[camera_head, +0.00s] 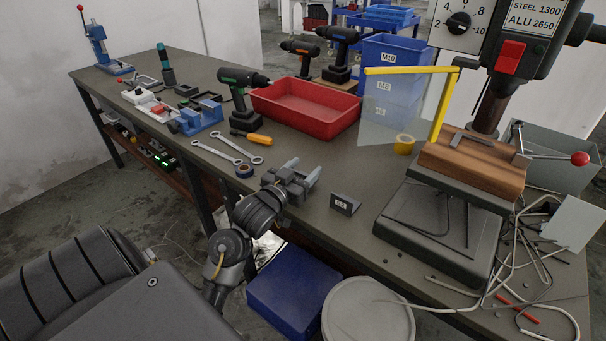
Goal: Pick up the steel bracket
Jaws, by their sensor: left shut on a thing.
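My left gripper (300,174) is over the near edge of the workbench, fingers pointing away from me. It is shut on a small grey metal piece, largely hidden between the fingers; I cannot tell its shape, or whether it is the steel bracket. A dark grey, angled, bracket-like piece with a small white label (345,204) stands on the bench just right of the gripper, apart from it. I cannot read the label surely. My right gripper is not in view.
Wrenches (222,151), black tape (244,171) and an orange-handled tool (250,138) lie left of the gripper. A red tray (302,105) is behind. A drill press (440,225) with a wooden block (470,165) stands right. A blue bin (292,290) and round lid (368,315) are below the edge.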

